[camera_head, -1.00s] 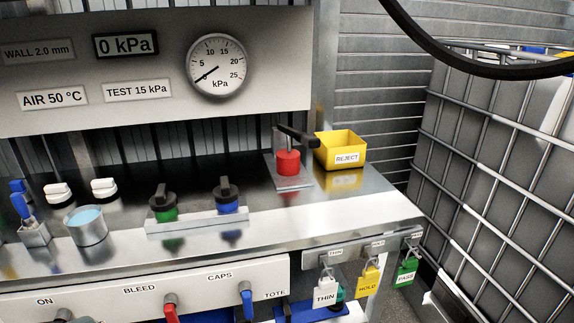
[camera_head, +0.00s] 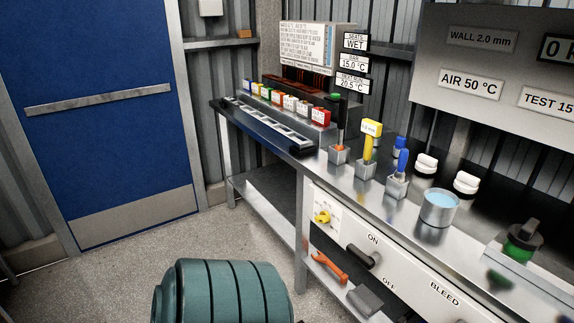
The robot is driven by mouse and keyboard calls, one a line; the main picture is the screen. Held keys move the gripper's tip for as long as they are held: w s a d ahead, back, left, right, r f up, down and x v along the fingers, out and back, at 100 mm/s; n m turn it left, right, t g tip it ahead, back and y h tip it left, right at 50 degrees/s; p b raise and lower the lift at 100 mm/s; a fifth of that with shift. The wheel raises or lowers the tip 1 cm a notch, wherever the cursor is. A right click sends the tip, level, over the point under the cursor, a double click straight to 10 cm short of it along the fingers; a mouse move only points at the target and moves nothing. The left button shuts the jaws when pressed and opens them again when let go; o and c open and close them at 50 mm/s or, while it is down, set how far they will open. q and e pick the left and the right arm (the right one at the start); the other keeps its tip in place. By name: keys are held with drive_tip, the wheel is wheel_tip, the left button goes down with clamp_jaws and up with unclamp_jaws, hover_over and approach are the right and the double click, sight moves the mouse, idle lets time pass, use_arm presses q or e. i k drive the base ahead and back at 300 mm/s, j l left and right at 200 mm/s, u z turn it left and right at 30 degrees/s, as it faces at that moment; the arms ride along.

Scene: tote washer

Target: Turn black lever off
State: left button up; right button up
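The black lever (camera_head: 364,257) is on the front panel (camera_head: 412,289) below the worktop, right of centre and low in the picture. An "ON" label sits just above it and an "OFF" label below it. Its handle looks slanted, but I cannot tell for certain which label it is set to. Nothing touches it. Neither of my grippers shows in this view.
A teal ribbed rounded body (camera_head: 222,292) stands at the bottom, left of the panel. An orange-handled tool (camera_head: 331,267) is on the lower shelf. The steel worktop (camera_head: 330,181) carries tool holders and a cup (camera_head: 438,208). A blue door (camera_head: 95,110) is at left; floor before it is clear.

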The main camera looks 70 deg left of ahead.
sight(368, 262)
drive_tip(key=u, duration=1.7)
